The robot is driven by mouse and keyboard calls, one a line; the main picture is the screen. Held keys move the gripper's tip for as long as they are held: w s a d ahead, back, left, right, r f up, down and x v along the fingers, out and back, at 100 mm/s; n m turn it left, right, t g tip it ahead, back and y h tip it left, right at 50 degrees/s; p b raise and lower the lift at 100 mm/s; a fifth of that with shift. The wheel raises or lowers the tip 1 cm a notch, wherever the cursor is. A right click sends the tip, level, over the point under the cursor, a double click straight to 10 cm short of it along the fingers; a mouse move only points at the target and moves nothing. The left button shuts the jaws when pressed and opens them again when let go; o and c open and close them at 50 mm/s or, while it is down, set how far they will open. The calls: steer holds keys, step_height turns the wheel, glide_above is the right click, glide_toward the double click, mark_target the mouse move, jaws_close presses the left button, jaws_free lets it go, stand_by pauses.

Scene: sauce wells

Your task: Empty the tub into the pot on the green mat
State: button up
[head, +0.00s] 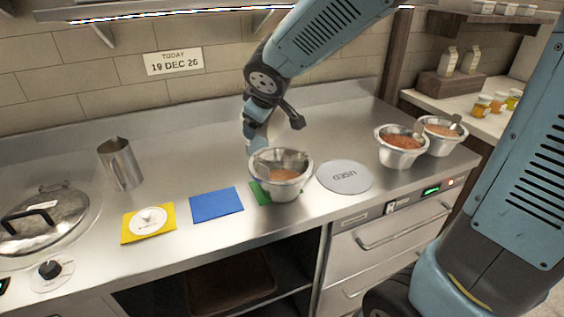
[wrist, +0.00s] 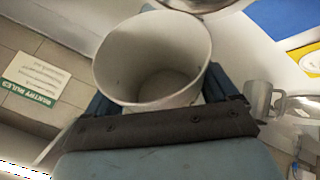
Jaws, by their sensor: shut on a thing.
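A pale, round tub (wrist: 151,50) is held between the jaws of my gripper (wrist: 158,92) in the wrist view. I see into its open mouth; the walls look pale and bare, and the floor is a shaded grey-brown. In the head view my gripper (head: 256,136) is just behind the pot, and the tub is mostly hidden there. The steel pot (head: 284,189) stands on the green mat (head: 258,192), with orange-brown sauce and what looks like a ladle in it. The pot's rim shows at the top of the wrist view.
A blue mat (head: 216,205) lies left of the pot, then a yellow mat (head: 131,235) with a white disc. A grey "USED" disc (head: 344,177) lies to the right. Two more sauce pots (head: 401,156) stand farther right. A steel jug (head: 121,165) stands at the left.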

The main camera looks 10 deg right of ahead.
steer(key=shift+s+d+r+t+y, duration=0.25)
steer(key=shift+t+y, duration=0.15)
steer(key=shift+t, duration=0.1)
steer(key=shift+s+d+r+m+t+y, duration=0.2)
steer(key=shift+d+m+t+y, duration=0.1)
steer(key=shift+d+t+y, duration=0.15)
steer(key=shift+a, duration=0.2)
steer(key=shift+a+f+g+p, duration=0.25)
steer(key=shift+p, duration=0.1)
stand_by(0.7)
steer(key=shift+w+a+f+g+h, duration=0.1)
steer(key=shift+w+f+g+h, duration=0.05)
steer(key=shift+g+h, duration=0.2)
